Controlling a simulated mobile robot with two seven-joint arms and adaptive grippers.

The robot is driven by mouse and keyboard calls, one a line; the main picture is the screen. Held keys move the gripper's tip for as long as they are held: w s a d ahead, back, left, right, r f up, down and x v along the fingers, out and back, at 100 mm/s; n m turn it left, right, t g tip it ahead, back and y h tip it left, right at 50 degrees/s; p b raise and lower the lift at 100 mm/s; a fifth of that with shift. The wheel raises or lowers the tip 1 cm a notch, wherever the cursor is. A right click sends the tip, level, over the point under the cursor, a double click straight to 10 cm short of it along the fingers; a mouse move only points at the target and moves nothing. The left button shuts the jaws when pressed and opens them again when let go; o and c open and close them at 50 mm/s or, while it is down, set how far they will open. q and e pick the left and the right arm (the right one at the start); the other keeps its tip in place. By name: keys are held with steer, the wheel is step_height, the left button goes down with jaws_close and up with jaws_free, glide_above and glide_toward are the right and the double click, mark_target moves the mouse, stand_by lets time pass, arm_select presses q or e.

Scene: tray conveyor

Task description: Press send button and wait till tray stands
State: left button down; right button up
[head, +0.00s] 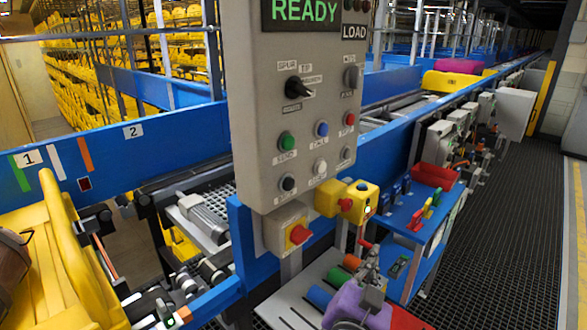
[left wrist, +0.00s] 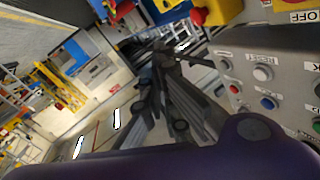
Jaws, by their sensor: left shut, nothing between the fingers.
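The grey control panel (head: 250,100) stands in the middle of the head view, its display (head: 303,12) reading READY in green. The green send button (head: 287,141) is at the left of its button rows, with a blue button (head: 322,129) to its right. My left gripper (head: 370,256), with a purple wrist, is low and to the right of the panel, apart from the buttons. Its dark fingers (left wrist: 163,68) are shut and empty in the left wrist view, beside the panel face (left wrist: 285,48). A yellow tray (head: 62,262) is at the left, holding something brown. My right gripper is not in view.
A yellow box with a red stop button (head: 299,234) sits below the panel, and another yellow box (head: 360,200) is to its right. A blue shelf (head: 410,215) with small tools stands beyond my gripper. Dark grated floor (head: 485,225) is clear at the right.

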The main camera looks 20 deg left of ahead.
mark_target(288, 143)
arm_select(q)
step_height(288, 143, up, 13)
steer(key=w+n+t+y+b, duration=0.1)
steer(key=t+y, duration=0.2)
steer(key=s+a+r+n+y, duration=0.2)
steer(key=r+n+y, duration=0.1)
steer(key=r, duration=0.3)
steer(key=s+a+r+n+y+b, duration=0.1)
steer(key=s+a+r+n+y, duration=0.2)
steer(key=r+y, duration=0.3)
steer(key=shift+s+n+g+y, duration=0.3)
steer(key=shift+g, duration=0.1)
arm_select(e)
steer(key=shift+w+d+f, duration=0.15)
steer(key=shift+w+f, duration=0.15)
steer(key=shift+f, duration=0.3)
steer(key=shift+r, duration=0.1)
arm_select(q)
steer(key=w+a+p, duration=0.2)
steer(key=w+a, duration=0.1)
steer(key=a, duration=0.5)
steer(key=shift+p, duration=0.35)
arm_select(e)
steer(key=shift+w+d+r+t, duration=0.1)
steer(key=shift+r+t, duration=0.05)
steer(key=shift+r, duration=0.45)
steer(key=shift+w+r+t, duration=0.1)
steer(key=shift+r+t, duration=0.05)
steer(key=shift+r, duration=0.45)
